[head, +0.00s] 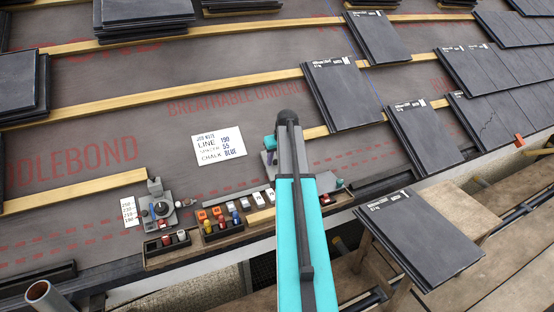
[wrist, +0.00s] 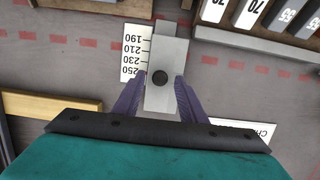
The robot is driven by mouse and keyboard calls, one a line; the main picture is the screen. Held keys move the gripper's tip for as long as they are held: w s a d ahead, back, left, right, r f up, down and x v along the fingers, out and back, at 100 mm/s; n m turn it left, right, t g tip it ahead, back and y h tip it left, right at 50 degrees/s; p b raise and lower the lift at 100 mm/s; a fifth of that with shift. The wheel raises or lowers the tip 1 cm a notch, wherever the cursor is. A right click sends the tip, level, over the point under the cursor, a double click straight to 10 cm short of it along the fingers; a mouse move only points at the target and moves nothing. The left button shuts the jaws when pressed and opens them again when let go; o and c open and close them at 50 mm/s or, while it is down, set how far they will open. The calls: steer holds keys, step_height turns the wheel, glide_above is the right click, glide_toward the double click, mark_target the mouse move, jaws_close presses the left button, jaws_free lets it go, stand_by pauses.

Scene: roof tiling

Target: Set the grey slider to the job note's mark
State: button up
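The job note (head: 218,150), a white card on the roof, reads LINE 190, then 55, then CHALK BLUE. In the wrist view the grey slider (wrist: 168,58) is a pale block with a round dark knob, beside a white scale card (wrist: 134,52) marked 190, 210, 230, 250. The knob lies roughly level with 250; which mark the slider sets is unclear. My gripper (wrist: 159,80) is open, its purple fingers on either side of the block and knob, not visibly clamped; its height is unclear. In the head view my arm hides most of this spot.
A wooden tray (head: 194,250) with coloured blocks runs along the lower edge. Numbered blocks (wrist: 255,16) lie near the slider. Another small device (head: 162,207) with its own number card (head: 130,211) stands left. A batten (wrist: 50,104) and slates (head: 342,94) lie nearby.

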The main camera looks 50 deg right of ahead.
jaws_close()
steer(key=shift+s+a+f+p, duration=0.1)
steer(key=shift+s+a+f, duration=0.2)
steer(key=shift+s+f, duration=0.45)
steer(key=shift+s+a+f+p, duration=0.15)
steer(key=shift+s+a+f, duration=0.3)
steer(key=shift+s, duration=0.45)
steer(key=shift+s+a+f+p, duration=0.1)
steer(key=shift+s+a+f, duration=0.1)
steer(key=shift+s+f, duration=0.6)
steer(key=shift+s, duration=0.1)
steer(key=shift+o, duration=0.4)
jaws_free()
steer(key=shift+r, duration=0.1)
steer(key=shift+r, duration=0.1)
steer(key=p+v, duration=0.1)
steer(key=v, duration=1.2)
steer(key=shift+r, duration=0.3)
